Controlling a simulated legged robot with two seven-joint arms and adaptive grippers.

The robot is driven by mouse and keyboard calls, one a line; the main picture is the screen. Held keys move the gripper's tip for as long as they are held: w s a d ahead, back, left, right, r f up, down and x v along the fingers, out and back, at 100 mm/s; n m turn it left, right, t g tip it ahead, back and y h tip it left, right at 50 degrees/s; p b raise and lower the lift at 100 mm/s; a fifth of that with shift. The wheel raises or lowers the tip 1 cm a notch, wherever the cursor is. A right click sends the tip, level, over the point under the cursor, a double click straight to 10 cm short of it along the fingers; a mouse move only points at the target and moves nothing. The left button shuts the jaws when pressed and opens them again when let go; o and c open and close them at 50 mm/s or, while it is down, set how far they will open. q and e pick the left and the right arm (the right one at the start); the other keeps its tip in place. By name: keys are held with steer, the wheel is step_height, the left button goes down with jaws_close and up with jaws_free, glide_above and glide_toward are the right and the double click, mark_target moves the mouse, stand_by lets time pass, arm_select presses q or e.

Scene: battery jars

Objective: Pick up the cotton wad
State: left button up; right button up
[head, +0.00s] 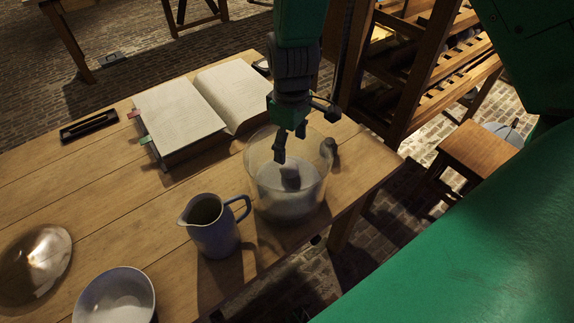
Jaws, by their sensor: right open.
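I cannot pick out the cotton wad with certainty. A clear glass jar (263,199) stands near the right edge of the wooden table, with pale grey contents low inside. A small dark grey shape (290,178) shows in or through the jar; I cannot tell what it is. My right gripper (291,146) comes down from the top, open, with its fingers at the jar's mouth and one finger reaching below the rim. Whether it touches the glass is unclear. My left gripper is not in view.
A blue-grey jug (212,232) stands close left of the jar. A white bowl (114,297) and a glass dome (35,262) are at the front left. An open book (180,115) and a dark tray (88,127) lie behind. A wooden rack (415,80) stands beyond the table. The table's middle left is clear.

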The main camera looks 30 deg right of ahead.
mark_target(288, 163)
steer(key=f, duration=0.3)
steer(key=shift+w+d+f, duration=0.15)
steer(key=shift+w+d, duration=0.1)
steer(key=shift+w, duration=0.05)
steer(key=f, duration=0.4)
steer(key=shift+w+a, duration=0.1)
steer(key=shift+a, duration=0.25)
steer(key=shift+w+d+f, duration=0.1)
steer(key=shift+w+f, duration=0.05)
steer(key=shift+f, duration=0.35)
steer(key=shift+d, duration=0.3)
steer(key=c, duration=0.9)
steer(key=shift+a, duration=0.2)
